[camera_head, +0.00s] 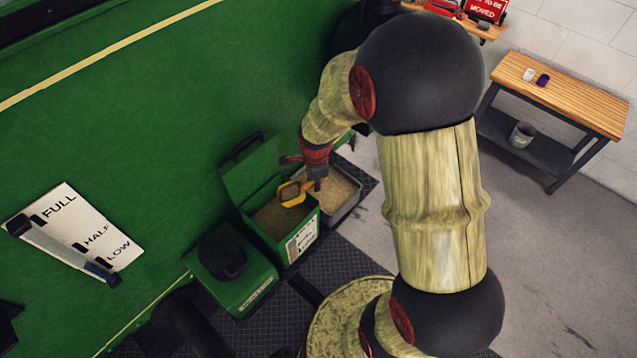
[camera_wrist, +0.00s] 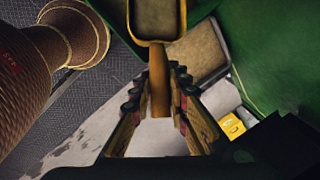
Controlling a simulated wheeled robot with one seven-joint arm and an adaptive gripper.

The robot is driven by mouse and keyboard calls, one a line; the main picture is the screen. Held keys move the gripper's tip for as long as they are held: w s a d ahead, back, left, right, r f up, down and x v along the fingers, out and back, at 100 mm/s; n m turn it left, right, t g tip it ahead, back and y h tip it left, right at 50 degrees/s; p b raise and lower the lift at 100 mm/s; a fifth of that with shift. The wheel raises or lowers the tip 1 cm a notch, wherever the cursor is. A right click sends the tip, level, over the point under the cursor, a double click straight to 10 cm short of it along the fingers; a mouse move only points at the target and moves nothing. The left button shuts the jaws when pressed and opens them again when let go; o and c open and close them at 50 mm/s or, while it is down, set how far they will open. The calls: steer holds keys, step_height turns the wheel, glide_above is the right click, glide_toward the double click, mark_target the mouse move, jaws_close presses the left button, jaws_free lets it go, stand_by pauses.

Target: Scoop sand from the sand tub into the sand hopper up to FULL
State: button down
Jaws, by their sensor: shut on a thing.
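My gripper (camera_head: 313,182) is shut on the handle of a yellow scoop (camera_head: 290,193). In the wrist view the handle (camera_wrist: 160,85) runs between my fingers and the scoop's bowl (camera_wrist: 157,18) looks filled with brown sand. In the head view the bowl is above the green sand hopper (camera_head: 297,238), whose lid (camera_head: 248,168) stands open. Sand shows inside the hopper; its exact level is hard to tell. The grey sand tub (camera_head: 348,213) stands just right of the hopper with sand in it, partly hidden by my gripper.
A white FULL, HALF, LOW plate (camera_head: 85,235) with a dark bar is on the green wall. A green box with a black cap (camera_head: 222,253) stands left of the hopper. A wooden-topped bench (camera_head: 565,95) is at the right. The grey floor between is clear.

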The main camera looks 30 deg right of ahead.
mark_target(300, 181)
steer(key=shift+w+a+h+b, duration=0.1)
steer(key=shift+a+h+b, duration=0.25)
steer(key=shift+b, duration=0.45)
steer(key=shift+w+a+r+g+h+b, duration=0.25)
steer(key=shift+a+h+b, duration=0.2)
steer(key=shift+b, duration=0.8)
steer(key=a+b, duration=0.1)
steer(key=h+b, duration=0.1)
steer(key=w+a+g+h+b, duration=0.1)
steer(key=b, duration=0.1)
steer(key=shift+w+a+r, duration=0.1)
steer(key=shift+a+r, duration=0.2)
steer(key=shift+r, duration=0.05)
steer(key=a+h+b, duration=0.1)
steer(key=w+a+r+g+h, duration=0.1)
steer(key=h, duration=0.1)
steer(key=shift+w+a+n+b, duration=0.1)
steer(key=shift+a+n+b, duration=0.2)
steer(key=shift+a+b, duration=0.05)
steer(key=shift+w+a+r+g+h, duration=0.25)
steer(key=shift+a+r+h, duration=0.2)
steer(key=shift+a+h, duration=0.25)
steer(key=shift+r, duration=0.1)
